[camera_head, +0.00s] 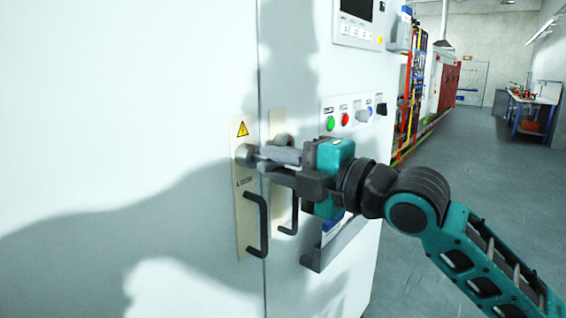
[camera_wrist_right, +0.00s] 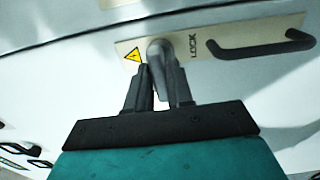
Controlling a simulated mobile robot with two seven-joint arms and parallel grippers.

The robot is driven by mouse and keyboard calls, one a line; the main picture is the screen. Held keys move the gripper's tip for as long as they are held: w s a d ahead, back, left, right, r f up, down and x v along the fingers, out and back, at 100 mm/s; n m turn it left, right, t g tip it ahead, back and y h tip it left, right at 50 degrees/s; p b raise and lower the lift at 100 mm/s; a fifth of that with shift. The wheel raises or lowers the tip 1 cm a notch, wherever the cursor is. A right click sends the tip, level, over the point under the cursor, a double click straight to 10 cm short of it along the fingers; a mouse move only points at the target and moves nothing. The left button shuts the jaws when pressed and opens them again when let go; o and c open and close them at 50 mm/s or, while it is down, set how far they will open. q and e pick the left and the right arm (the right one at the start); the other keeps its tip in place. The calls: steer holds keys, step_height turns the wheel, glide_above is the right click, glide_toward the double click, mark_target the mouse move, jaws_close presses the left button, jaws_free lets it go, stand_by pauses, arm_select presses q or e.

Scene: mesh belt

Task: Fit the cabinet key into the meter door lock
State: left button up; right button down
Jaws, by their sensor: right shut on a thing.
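The meter door lock (camera_head: 243,154) is a round grey cylinder on a beige plate (camera_head: 245,220) marked LOCK, with a yellow warning triangle above it. My right gripper (camera_head: 262,160) is shut, with its fingertips at the lock. In the right wrist view, the fingers (camera_wrist_right: 158,88) meet right below the round lock piece (camera_wrist_right: 160,50). The cabinet key is mostly hidden between the fingers; a short grey piece shows between them and the lock. I cannot tell how deep it sits in the lock. My left gripper is not in view.
A black door handle (camera_head: 262,225) is below the lock, with a second handle (camera_head: 293,215) to its right. Green and red buttons (camera_head: 338,121) sit on the panel behind my gripper. The floor (camera_head: 450,220) on the right is open.

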steer(key=shift+w+a, duration=0.25)
steer(key=shift+a, duration=0.1)
steer(key=c, duration=0.9)
jaws_free()
steer(key=shift+s+d, duration=0.25)
steer(key=shift+d, duration=0.25)
steer(key=b+v, duration=0.1)
steer(key=v, duration=1.1)
steer(key=shift+a, duration=0.15)
